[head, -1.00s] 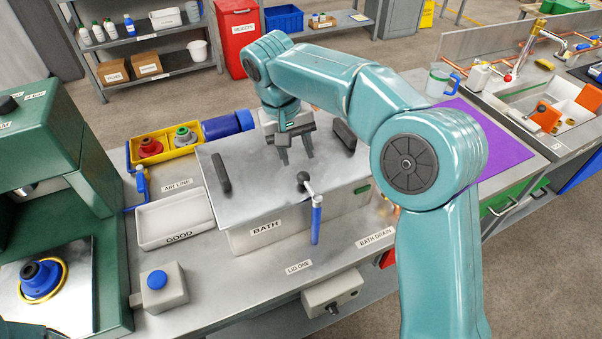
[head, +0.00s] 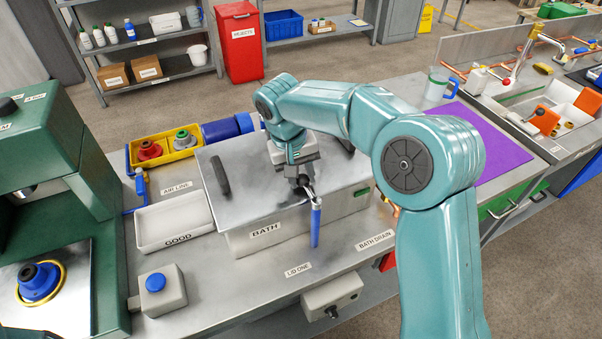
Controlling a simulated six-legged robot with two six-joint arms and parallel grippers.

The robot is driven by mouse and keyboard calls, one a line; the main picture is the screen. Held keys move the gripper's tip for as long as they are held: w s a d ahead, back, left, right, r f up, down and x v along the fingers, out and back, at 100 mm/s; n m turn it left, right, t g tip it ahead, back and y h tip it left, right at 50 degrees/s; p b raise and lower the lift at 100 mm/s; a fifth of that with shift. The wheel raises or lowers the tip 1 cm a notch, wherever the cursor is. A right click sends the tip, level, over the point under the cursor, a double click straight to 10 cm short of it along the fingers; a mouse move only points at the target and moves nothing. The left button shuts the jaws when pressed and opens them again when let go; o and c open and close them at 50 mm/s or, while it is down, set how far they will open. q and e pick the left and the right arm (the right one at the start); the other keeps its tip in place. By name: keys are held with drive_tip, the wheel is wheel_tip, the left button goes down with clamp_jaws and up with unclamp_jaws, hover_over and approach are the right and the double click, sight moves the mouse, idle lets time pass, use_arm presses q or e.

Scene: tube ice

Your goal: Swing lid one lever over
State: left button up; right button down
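The lid one lever (head: 316,222) has a blue handle and hangs down at the front edge of the bath, above the "LID ONE" label (head: 298,269). Its pivot end sits at the front of the flat grey lid (head: 250,190) on the bath (head: 285,232). My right gripper (head: 304,186) points down over the lid, with its fingers at the top of the lever. The fingers overlap the lever's upper end, and I cannot tell whether they touch it or how far apart they are. My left gripper is out of view.
A white "GOOD" tray (head: 172,222) and a blue-button box (head: 158,288) stand left of the bath. A yellow bin (head: 165,149) with red and green parts lies behind. A green press (head: 60,150) is at far left. A purple mat (head: 487,143) lies at right.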

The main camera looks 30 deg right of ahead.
sight(284, 205)
drive_tip(key=shift+a+n+t, duration=0.3)
drive_tip(key=shift+a+n, duration=0.45)
drive_tip(key=shift+n, duration=0.35)
drive_tip(key=n, duration=0.1)
drive_tip(key=a+n, duration=0.1)
drive_tip(key=shift+s+a+n, duration=0.3)
drive_tip(key=shift+n, duration=0.1)
drive_tip(key=n, duration=0.1)
drive_tip(key=s+a+n, duration=0.1)
drive_tip(key=n, duration=0.1)
drive_tip(key=a+n+t, duration=0.1)
drive_tip(key=shift+s+a+b, duration=0.15)
drive_tip(key=shift+s+b, duration=0.15)
drive_tip(key=shift+b, duration=0.1)
drive_tip(key=n, duration=0.1)
drive_tip(key=s+a+n, duration=0.1)
drive_tip(key=n, duration=0.1)
drive_tip(key=shift+s+t+y, duration=0.2)
drive_tip(key=shift+t+y, duration=0.1)
drive_tip(key=shift+y, duration=0.1)
drive_tip(key=s+n, duration=0.1)
drive_tip(key=n, duration=0.1)
drive_tip(key=s+n, duration=0.1)
drive_tip(key=n, duration=0.1)
drive_tip(key=s+a+n+y, duration=0.1)
drive_tip(key=n, duration=0.1)
drive_tip(key=shift+s+n+t, duration=0.3)
drive_tip(key=shift+s, duration=0.1)
drive_tip(key=shift+s+f, duration=0.15)
drive_tip(key=shift+f, duration=0.05)
